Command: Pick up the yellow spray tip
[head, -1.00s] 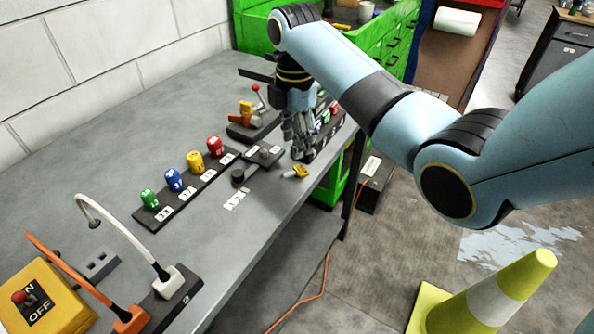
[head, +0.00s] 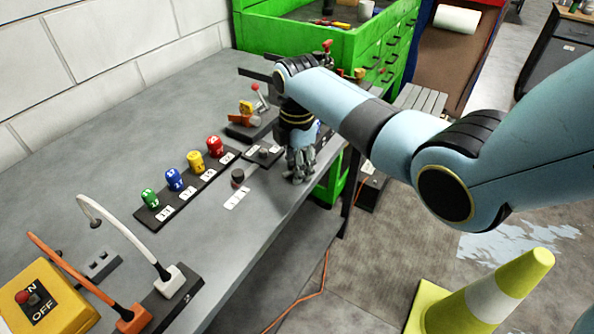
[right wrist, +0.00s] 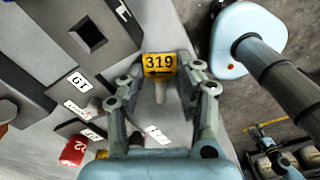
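The yellow spray tip (right wrist: 159,65) shows in the right wrist view, marked 319, with a pale stem pointing back toward my wrist. It lies on the grey workbench (head: 110,150) between my right fingertips. My right gripper (right wrist: 163,72) is open, one finger on each side of the tip, with a small gap visible; I cannot tell whether either finger touches it. In the head view the right gripper (head: 298,178) points down close to the bench's front edge and hides the tip.
A dark rack holds green (head: 149,198), blue (head: 174,179), yellow (head: 196,161) and red (head: 215,146) caps left of the gripper. A small dark knob (head: 238,177) stands nearby. A yellow ON/OFF box (head: 45,300) is at near left. A green drawer cabinet (head: 330,45) stands behind.

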